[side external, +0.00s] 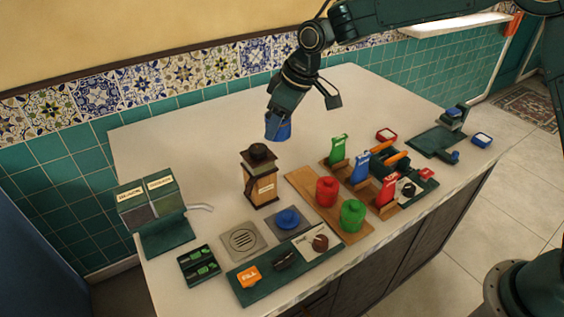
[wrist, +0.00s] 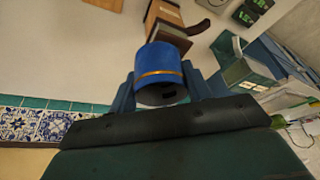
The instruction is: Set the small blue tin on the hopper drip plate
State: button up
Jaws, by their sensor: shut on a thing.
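The small blue tin (side external: 284,131) hangs in the air above the counter, behind and a little right of the wooden grinder. My gripper (side external: 278,117) is shut on it. In the wrist view the tin (wrist: 158,62) shows a thin gold band and sits between the two fingers of my gripper (wrist: 165,86). The twin-bin hopper (side external: 148,199) stands at the counter's left end on a dark green base (side external: 168,240). A grey square plate with a round slotted grille (side external: 243,240) lies right of the hopper. Nothing stands on the grille. I cannot tell which of these is the hopper drip plate.
The wooden grinder (side external: 261,185) stands between the tin and the grille plate. Right of the grille are a blue-topped pad (side external: 288,220), a red canister (side external: 326,191) and a green canister (side external: 352,214). A dark tray (side external: 281,277) lies in front. The counter's back is clear.

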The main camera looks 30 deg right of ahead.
jog(key=s+a+m, duration=0.1)
jog(key=s+a, duration=0.3)
jog(key=a, duration=0.3)
jog(key=s+a+m, duration=0.2)
jog(key=s+a, duration=0.1)
jog(key=a, duration=0.4)
send_over(238, 237)
jog(key=s, duration=0.1)
jog(key=shift+t+h, duration=0.4)
jog(key=f, duration=1.5)
jog(key=shift+s+d+f, duration=0.15)
jog(key=shift+s+d, duration=0.05)
jog(key=shift+d, duration=0.1)
jog(key=shift+f, duration=2.1)
jog(key=shift+f, duration=0.15)
jog(key=o, duration=1)
jog(key=shift+v, duration=6.15)
